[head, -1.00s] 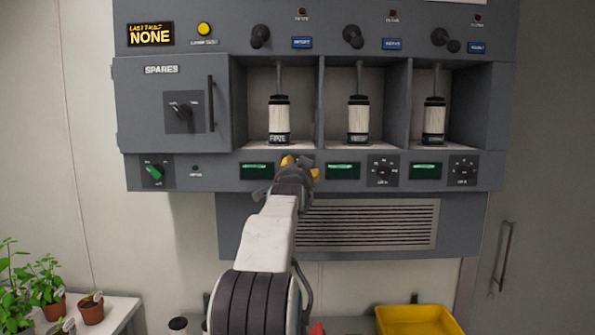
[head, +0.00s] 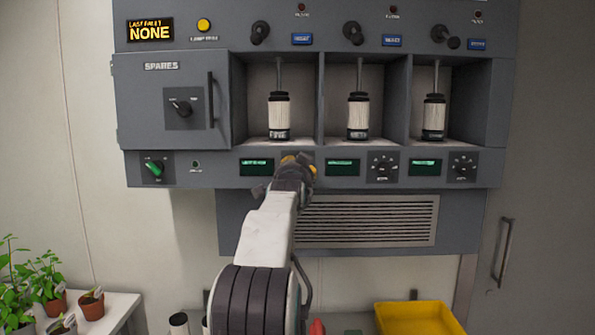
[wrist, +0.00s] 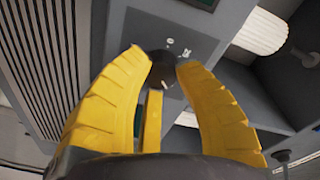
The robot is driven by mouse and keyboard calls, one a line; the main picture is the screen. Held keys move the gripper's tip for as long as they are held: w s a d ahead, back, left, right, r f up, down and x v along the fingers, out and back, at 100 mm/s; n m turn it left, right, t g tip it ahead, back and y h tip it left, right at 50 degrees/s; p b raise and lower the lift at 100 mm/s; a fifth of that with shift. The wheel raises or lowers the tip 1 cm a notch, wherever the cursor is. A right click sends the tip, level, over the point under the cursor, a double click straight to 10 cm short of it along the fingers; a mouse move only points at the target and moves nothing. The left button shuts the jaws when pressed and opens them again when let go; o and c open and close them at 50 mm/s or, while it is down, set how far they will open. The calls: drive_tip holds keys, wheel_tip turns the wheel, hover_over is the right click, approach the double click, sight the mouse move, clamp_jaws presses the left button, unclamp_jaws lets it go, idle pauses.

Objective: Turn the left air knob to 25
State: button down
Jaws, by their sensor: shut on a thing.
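The left air knob (wrist: 163,70) is a dark round knob on the grey panel in the wrist view, with small white scale marks beside it. My gripper (wrist: 162,62) has its two yellow fingers shut on the knob from either side. In the head view my gripper (head: 300,164) is at the lower panel strip and hides the left knob. A small green display (head: 257,166) sits just left of it; its text is too small to read for sure. The knob's pointer setting cannot be read.
Two similar knobs, the middle one (head: 383,166) and the right one (head: 462,166), sit along the same strip. Above are open bays with white cylinders (head: 279,116). A vent grille (head: 366,221) lies below. A yellow tray (head: 418,318) and potted plants (head: 40,290) stand lower down.

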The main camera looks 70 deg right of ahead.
drive_tip(key=shift+b, duration=0.4)
drive_tip(key=shift+r+n+t+h+b, duration=0.1)
drive_tip(key=shift+n+t+h+b, duration=0.2)
drive_tip(key=shift+n+b, duration=2.45)
drive_tip(key=shift+n+p, duration=0.9)
drive_tip(key=shift+n, duration=0.05)
drive_tip(key=c, duration=0.9)
unclamp_jaws()
drive_tip(key=shift+w, duration=0.1)
drive_tip(key=shift+o, duration=0.2)
drive_tip(key=v, duration=1.1)
drive_tip(key=shift+a, duration=0.45)
